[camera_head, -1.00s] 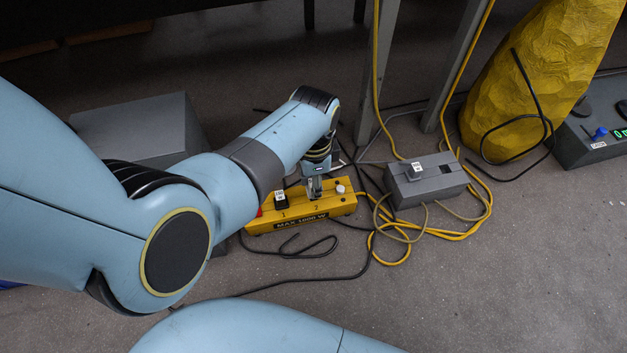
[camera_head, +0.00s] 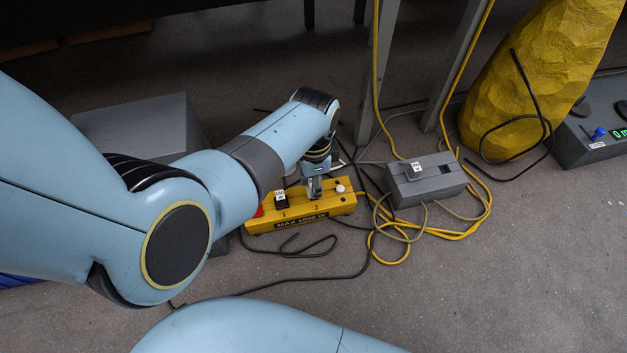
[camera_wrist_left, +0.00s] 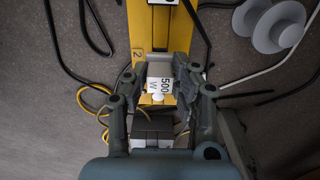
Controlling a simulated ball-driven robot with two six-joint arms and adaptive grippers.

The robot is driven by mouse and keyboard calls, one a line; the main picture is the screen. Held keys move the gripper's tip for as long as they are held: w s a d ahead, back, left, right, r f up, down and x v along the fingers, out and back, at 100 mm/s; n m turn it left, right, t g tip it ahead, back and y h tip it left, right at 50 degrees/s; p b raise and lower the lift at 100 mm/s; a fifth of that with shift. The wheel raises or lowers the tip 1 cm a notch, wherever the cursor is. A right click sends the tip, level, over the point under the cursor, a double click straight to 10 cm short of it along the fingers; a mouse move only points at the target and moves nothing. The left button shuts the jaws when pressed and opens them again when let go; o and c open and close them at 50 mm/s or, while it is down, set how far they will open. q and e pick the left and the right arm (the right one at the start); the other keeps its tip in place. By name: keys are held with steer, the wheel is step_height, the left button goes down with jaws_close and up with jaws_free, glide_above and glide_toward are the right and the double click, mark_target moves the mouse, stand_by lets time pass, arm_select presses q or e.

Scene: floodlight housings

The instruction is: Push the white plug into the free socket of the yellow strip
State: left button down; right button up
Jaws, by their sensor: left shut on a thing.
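The yellow strip (camera_head: 262,219), marked MAX 1000 W, lies on the floor. A dark plug with a white label (camera_head: 280,198) sits at its place 1. My left gripper (camera_head: 314,188) points down over place 2. In the left wrist view the gripper (camera_wrist_left: 160,78) is shut on the white plug (camera_wrist_left: 160,72), whose face reads 500 W. The strip (camera_wrist_left: 138,22) runs beneath it, with the mark 2 beside the fingers. The fingers hide the plug's underside, so I cannot tell whether it is in the socket. My right gripper is out of view.
A white round knob (camera_head: 340,189) is on the strip's right end. A grey box (camera_head: 430,185) with a labelled plug stands to the right. Black and yellow cables lie loosely around the strip. A large grey block (camera_head: 140,125) stands behind my left arm. Floor in front is mostly clear.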

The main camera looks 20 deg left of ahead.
arm_select(q)
steer(key=shift+p, duration=0.45)
stand_by(1.0)
steer(key=shift+f+b, duration=0.65)
steer(key=shift+f, duration=0.45)
steer(key=c, duration=1)
jaws_free()
